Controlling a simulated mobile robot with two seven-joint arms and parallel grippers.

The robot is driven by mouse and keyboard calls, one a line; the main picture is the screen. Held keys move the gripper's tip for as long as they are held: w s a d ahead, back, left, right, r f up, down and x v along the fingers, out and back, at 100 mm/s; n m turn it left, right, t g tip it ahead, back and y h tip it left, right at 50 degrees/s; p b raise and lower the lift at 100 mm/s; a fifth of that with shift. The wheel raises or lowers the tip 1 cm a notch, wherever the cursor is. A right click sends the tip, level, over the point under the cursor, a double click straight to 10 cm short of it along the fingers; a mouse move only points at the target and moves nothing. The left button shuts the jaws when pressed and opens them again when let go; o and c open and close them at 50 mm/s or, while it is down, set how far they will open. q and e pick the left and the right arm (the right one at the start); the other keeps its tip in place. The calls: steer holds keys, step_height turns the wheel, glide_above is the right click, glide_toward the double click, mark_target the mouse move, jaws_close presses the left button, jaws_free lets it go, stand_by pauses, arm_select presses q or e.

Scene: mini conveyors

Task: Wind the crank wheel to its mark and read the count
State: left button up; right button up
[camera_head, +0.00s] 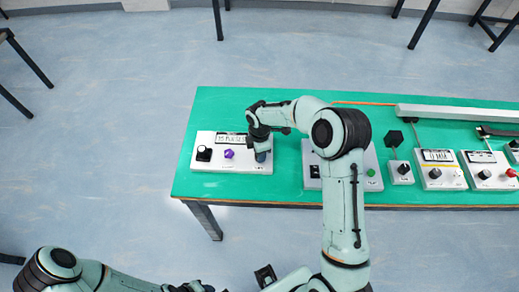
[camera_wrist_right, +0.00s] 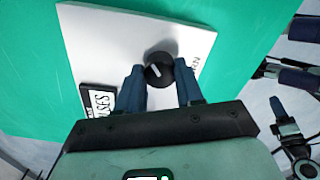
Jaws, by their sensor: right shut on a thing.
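A white control box (camera_head: 199,165) lies at the left end of the green table. It has a small display plate (camera_head: 231,138) with partly legible text, a black knob (camera_head: 204,153) and a purple knob (camera_head: 228,154). My right gripper (camera_head: 262,156) is over the box's right end. In the wrist view the right gripper (camera_wrist_right: 160,85) is shut on a dark round knob (camera_wrist_right: 156,72) with a white pointer line. The plate (camera_wrist_right: 98,100) there reads "LSES". I cannot make out a crank wheel or its mark. My left gripper (camera_head: 190,287) is at the bottom edge, its jaws unclear.
The green table (camera_head: 240,105) has free room behind the white box. To the right are a grey box with a green button (camera_head: 371,173), several smaller control boxes (camera_head: 439,171) and a long grey bar (camera_head: 450,112). My right arm covers part of the grey box.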

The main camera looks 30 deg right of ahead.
steer(key=n, duration=0.1)
steer(key=n+p, duration=0.1)
steer(key=n, duration=0.1)
steer(key=n+p, duration=0.1)
steer(key=n, duration=0.1)
steer(key=shift+w+r, duration=0.2)
steer(key=shift+r, duration=0.1)
arm_select(q)
steer(key=w+r+p, duration=0.2)
steer(key=w+r, duration=0.3)
steer(key=r, duration=0.1)
steer(key=shift+w+r+t+p, duration=0.2)
steer(key=shift+r+t+p, duration=0.05)
steer(key=shift+t+p, duration=0.15)
arm_select(e)
steer(key=shift+f+n, duration=0.1)
steer(key=shift+n, duration=2.5)
steer(key=o, duration=1)
steer(key=shift+o, duration=0.2)
steer(key=shift+s+f, duration=0.1)
arm_select(q)
steer(key=shift+w+r+p, duration=0.3)
steer(key=shift+w+r, duration=0.2)
steer(key=shift+w, duration=0.1)
arm_select(e)
step_height(320, 180, up, 13)
steer(key=shift+r, duration=0.2)
